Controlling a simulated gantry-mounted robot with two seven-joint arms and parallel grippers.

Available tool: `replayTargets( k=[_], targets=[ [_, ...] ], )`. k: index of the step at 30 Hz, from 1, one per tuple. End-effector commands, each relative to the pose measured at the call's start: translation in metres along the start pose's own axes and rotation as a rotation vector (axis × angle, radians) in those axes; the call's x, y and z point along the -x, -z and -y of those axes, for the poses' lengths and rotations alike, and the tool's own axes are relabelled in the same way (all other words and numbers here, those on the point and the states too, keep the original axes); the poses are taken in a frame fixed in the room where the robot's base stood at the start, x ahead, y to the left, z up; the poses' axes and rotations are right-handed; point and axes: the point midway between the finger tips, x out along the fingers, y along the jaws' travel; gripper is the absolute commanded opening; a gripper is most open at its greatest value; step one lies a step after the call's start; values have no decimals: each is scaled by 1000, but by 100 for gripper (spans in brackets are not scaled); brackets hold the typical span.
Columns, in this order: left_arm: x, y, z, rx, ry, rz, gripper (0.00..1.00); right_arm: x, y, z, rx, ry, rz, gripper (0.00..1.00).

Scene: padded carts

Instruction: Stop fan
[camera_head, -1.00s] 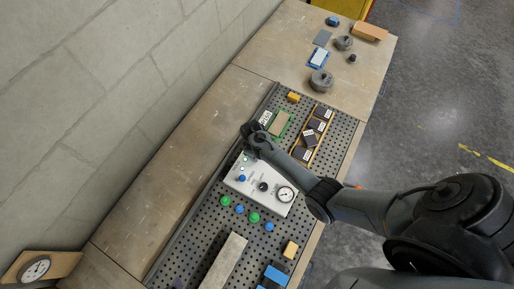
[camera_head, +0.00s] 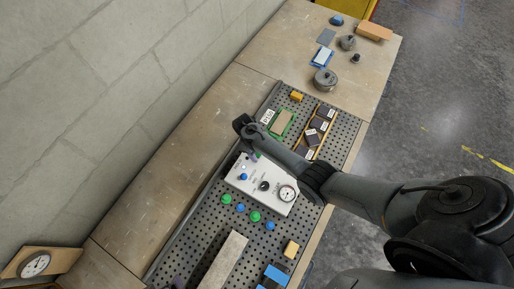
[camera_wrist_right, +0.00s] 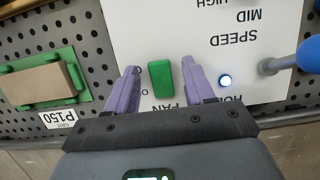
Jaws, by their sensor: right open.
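The white fan panel (camera_head: 262,184) lies on the perforated board, with a dial gauge, a black knob and a blue-tipped lever. In the right wrist view, its green rocker switch (camera_wrist_right: 160,78) stands by the upside-down fan label, with an "O" mark beside it. A small lamp (camera_wrist_right: 225,80) glows white to the right. My right gripper (camera_wrist_right: 160,68) is open, its two purple fingers on either side of the switch, with gaps showing. Whether the tips touch the panel is unclear. In the head view, my right gripper (camera_head: 254,157) is over the panel's upper end.
A green holder with a tan block (camera_wrist_right: 40,82) lies to the left. Green and blue knobs (camera_head: 254,217) and a long grey block (camera_head: 224,262) are lower on the board.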

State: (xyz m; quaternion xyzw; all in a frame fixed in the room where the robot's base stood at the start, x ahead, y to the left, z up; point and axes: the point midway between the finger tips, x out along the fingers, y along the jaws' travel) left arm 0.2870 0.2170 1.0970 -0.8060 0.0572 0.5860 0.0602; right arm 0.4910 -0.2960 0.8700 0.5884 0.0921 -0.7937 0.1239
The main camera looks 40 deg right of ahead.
Motion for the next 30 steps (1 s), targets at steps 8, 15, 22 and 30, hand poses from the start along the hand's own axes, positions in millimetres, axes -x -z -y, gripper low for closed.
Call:
replayTargets(
  k=[8,15,22,30],
  targets=[
    [2,1,-1,3,-2,0,83,10,0,0,0,-1,-3,53],
    [7,2,0,-1,1,0,83,47,0,-1,-1,-1,-4,53],
    [9,2,2,-9,7,2,83,84,0,0,1,-1,-3,53],
    [8,2,3,-10,8,2,83,106,0,0,0,-1,0,53]
  ],
)
